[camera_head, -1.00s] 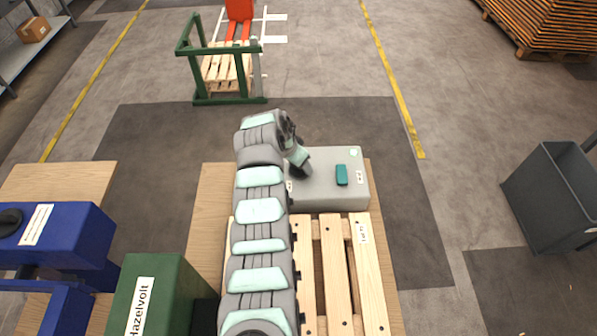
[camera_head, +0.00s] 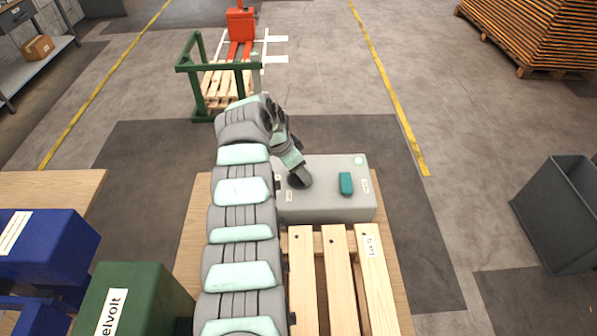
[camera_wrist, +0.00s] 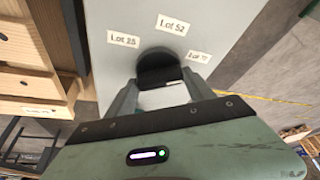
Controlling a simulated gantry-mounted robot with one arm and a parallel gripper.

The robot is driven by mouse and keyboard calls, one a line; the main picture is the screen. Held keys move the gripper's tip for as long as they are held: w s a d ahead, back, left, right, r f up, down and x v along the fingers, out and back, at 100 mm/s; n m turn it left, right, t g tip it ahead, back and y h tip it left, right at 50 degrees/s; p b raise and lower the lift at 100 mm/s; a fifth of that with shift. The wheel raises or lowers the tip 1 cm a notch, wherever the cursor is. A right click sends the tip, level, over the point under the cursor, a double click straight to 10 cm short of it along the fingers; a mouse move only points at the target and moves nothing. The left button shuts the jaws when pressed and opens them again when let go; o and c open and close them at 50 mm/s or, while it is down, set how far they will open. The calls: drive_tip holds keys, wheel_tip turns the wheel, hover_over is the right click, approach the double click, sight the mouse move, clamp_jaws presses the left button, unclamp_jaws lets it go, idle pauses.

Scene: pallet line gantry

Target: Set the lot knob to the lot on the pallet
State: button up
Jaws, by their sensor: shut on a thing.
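The black lot knob (camera_wrist: 158,68) sits on a grey box (camera_head: 325,205) at the far end of the pallet (camera_head: 338,280). My gripper (camera_wrist: 161,82) is shut on the knob, one finger on each side. Around the knob are labels reading Lot 25 (camera_wrist: 123,39), Lot 52 (camera_wrist: 173,25) and a partly legible third (camera_wrist: 199,57), perhaps Lot 72. I cannot tell which label the knob points at. A pallet tag (camera_head: 371,246) appears to read Lot 72.
A teal part (camera_head: 346,183) and a pale round spot (camera_head: 358,160) are on the box's top. A green box (camera_head: 130,300) and a blue unit (camera_head: 45,240) stand at left. A grey bin (camera_head: 555,215) stands at right.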

drive_tip(key=o, duration=1.4)
drive_tip(key=p+v, duration=0.1)
drive_tip(key=v, duration=0.9)
drive_tip(key=shift+r+p, duration=0.35)
